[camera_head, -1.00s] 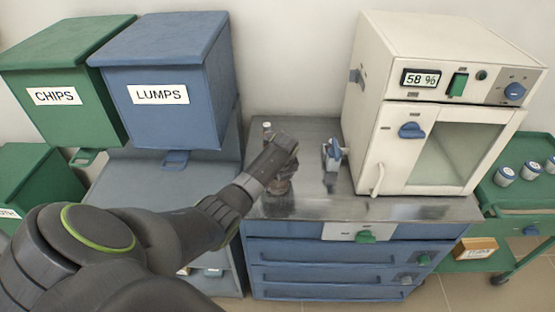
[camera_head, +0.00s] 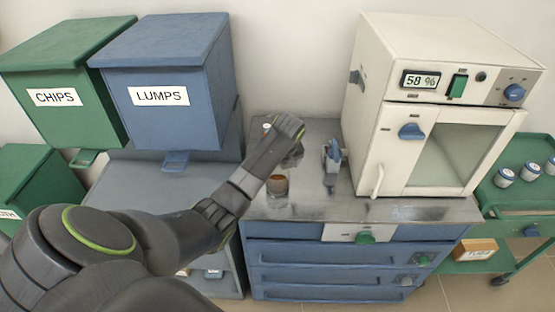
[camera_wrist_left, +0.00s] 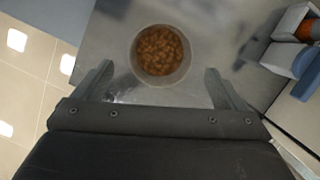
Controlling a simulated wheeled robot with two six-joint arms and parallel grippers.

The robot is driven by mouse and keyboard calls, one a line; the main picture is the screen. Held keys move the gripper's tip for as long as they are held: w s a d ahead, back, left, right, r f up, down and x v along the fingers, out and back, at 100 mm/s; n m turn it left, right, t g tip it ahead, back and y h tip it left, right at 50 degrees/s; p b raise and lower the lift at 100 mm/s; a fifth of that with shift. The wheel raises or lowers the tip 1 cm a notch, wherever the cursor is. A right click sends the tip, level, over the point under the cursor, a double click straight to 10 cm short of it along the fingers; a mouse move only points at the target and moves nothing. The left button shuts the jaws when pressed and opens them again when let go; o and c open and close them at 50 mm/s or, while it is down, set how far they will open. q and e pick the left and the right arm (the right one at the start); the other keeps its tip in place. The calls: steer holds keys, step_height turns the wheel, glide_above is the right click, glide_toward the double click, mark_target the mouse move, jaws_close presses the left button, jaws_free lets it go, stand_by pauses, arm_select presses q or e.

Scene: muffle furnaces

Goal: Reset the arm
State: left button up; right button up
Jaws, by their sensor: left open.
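My left arm reaches in from the left, with its left gripper (camera_head: 291,158) over the metal worktop (camera_head: 310,205). In the left wrist view, the gripper (camera_wrist_left: 159,70) has its two fingers spread wide, with nothing held between them. A small round cup (camera_wrist_left: 160,83) of brown pellets stands upright beyond the fingertips, apart from them. The same cup (camera_head: 278,187) shows in the head view, just below the wrist. My right gripper is in neither view.
A white furnace-like cabinet (camera_head: 372,145) with a glass door and "58 %" display stands at right. A small blue-topped device (camera_head: 331,160) sits beside it. Blue LUMPS (camera_head: 165,70) and green CHIPS bins (camera_head: 50,65) are at left. A green cart (camera_head: 510,203) stands far right.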

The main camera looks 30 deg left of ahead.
arm_select(q)
steer(key=v, duration=0.9)
steer(key=s+d+f+n, duration=0.2)
steer(key=s+f+n, duration=1.1)
steer(key=s, duration=0.5)
steer(key=s+d+n+t+h, duration=0.1)
steer(key=s+d+n+t, duration=0.1)
steer(key=s+n, duration=1.35)
step_height(320, 180, down, 25)
steer(key=s+a+m+g+b, duration=0.1)
steer(key=s+a+m+g, duration=0.1)
steer(key=s+m, duration=0.1)
steer(key=s+d+f, duration=0.1)
steer(key=s+f, duration=1.3)
steer(key=f, duration=0.1)
steer(key=shift+d+g+h, duration=0.25)
steer(key=shift+g+h, duration=0.15)
